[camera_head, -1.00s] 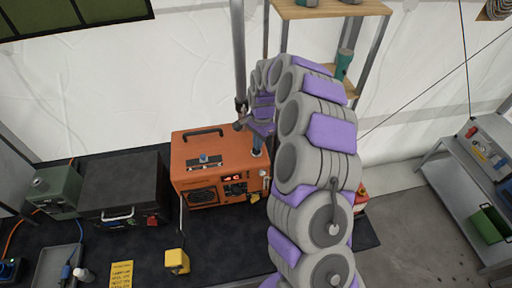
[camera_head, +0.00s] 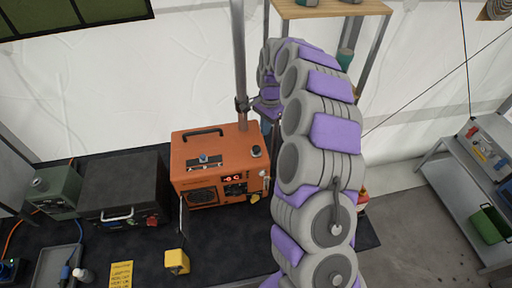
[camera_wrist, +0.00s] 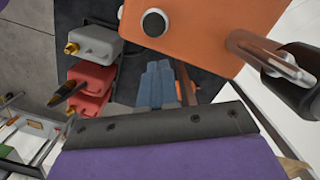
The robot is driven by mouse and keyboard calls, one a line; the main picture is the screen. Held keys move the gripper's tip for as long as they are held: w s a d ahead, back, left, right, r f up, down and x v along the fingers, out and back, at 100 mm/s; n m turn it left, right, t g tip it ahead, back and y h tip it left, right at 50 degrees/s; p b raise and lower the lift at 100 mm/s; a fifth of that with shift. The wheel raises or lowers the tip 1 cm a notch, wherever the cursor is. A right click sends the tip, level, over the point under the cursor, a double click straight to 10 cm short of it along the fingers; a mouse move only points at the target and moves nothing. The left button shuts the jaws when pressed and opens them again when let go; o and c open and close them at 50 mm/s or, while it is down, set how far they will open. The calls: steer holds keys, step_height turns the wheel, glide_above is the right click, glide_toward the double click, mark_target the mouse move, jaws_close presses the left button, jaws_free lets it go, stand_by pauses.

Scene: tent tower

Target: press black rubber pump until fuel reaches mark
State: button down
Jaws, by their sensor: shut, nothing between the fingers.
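The orange machine (camera_head: 215,165) stands on the dark mat. A small black round knob (camera_head: 256,151) sits on its top at the right and could be the rubber pump. The wrist view shows a black round part on a pale ring (camera_wrist: 154,22) on the orange housing (camera_wrist: 205,30). My gripper (camera_wrist: 160,82) is shut and empty, beside the orange housing and apart from the knob. A red display (camera_head: 232,178) is lit on the machine's front; I cannot make out a fuel level or mark.
A vertical pole (camera_head: 239,60) with a clamp stands behind the machine. A grey can (camera_wrist: 97,42) and red cans (camera_wrist: 88,88) lie near my gripper. A black case (camera_head: 125,185), a yellow box (camera_head: 176,261) and a wooden shelf (camera_head: 330,9) surround the machine.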

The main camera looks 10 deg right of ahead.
step_height(320, 180, up, 13)
steer(key=d, duration=0.1)
steer(key=shift+w+b, duration=0.35)
steer(key=shift+w, duration=0.05)
steer(key=shift+d+f, duration=0.1)
steer(key=shift+f, duration=0.05)
